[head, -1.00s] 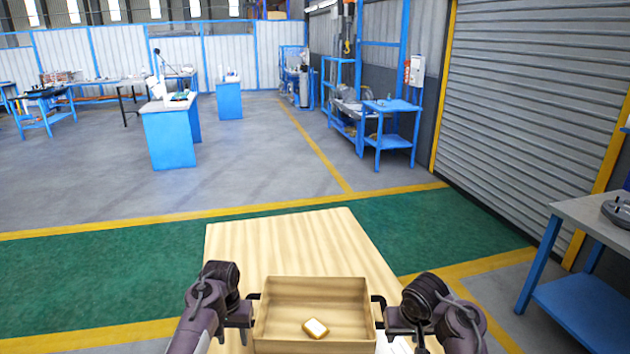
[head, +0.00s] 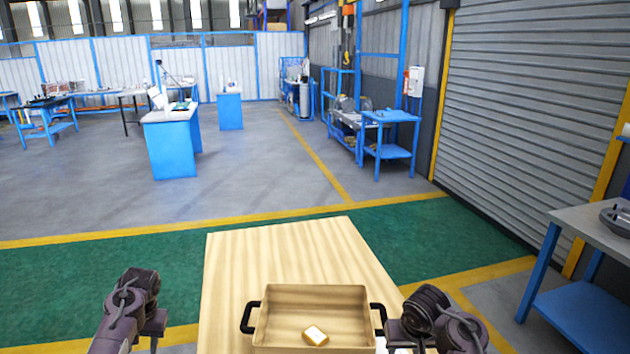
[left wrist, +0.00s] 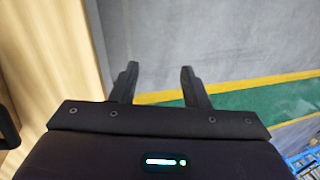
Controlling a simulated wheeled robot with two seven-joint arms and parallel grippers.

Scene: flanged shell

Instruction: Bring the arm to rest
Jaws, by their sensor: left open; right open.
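My left gripper (head: 153,342) is off the left side of the wooden table, apart from the box. In the left wrist view, its two fingers (left wrist: 160,85) stand apart with nothing between them, over the grey floor. My right gripper (head: 396,340) is close beside the box's right black handle (head: 378,314); its fingertips are hard to make out and I cannot tell whether it touches the handle. The box's left handle (head: 250,318) is free.
The wooden table top (head: 280,250) is bare behind the box. Green floor lane (head: 90,280) with yellow lines lies beyond the table. A blue-legged bench (head: 590,260) stands at the right. Blue workbenches (head: 172,145) are far off.

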